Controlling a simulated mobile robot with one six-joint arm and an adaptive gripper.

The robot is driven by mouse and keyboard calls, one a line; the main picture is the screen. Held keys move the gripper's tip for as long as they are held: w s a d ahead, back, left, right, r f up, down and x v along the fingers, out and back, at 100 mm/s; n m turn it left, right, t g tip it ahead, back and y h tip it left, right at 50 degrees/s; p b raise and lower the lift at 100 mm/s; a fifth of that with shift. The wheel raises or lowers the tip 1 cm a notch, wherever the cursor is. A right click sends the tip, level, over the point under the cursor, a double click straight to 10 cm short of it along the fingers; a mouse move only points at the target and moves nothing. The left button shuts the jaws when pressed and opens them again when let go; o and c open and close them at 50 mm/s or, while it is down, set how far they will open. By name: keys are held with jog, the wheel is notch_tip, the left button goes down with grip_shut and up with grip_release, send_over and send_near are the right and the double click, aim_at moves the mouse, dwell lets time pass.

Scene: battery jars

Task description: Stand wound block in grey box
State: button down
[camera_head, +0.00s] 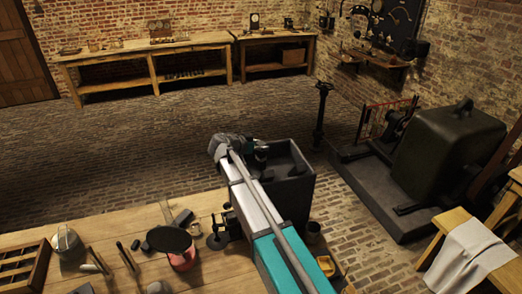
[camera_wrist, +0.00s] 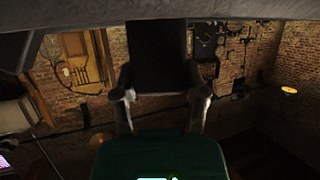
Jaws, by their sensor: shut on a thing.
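The grey box (camera_head: 305,190) is an open-topped, dark grey box beyond the right edge of the wooden workbench in the head view. My gripper (camera_head: 261,158) is at the left part of its opening, and my arm covers the box's left side. In the wrist view my gripper (camera_wrist: 160,103) has its two fingers on either side of a dark block (camera_wrist: 158,55), which I take to be the wound block. It is too dark to see any winding. In the head view I cannot clearly tell the block from the gripper or its exact height against the rim.
The workbench (camera_head: 120,225) carries a metal can (camera_head: 66,241), a wooden rack (camera_head: 22,268), a dark round-topped pot (camera_head: 172,244) and small tools. A large dark green cabinet (camera_head: 450,150) stands on a plinth at right. The brick floor (camera_head: 120,140) behind the bench is clear.

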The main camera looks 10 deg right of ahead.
jog(key=shift+f, duration=0.15)
jog(key=shift+f, duration=0.1)
jog(key=shift+c, duration=0.6)
grip_release()
jog(key=shift+r, duration=0.25)
jog(key=p+v, duration=0.4)
jog(key=v, duration=0.8)
jog(key=shift+p, duration=0.3)
jog(key=shift+f, duration=0.1)
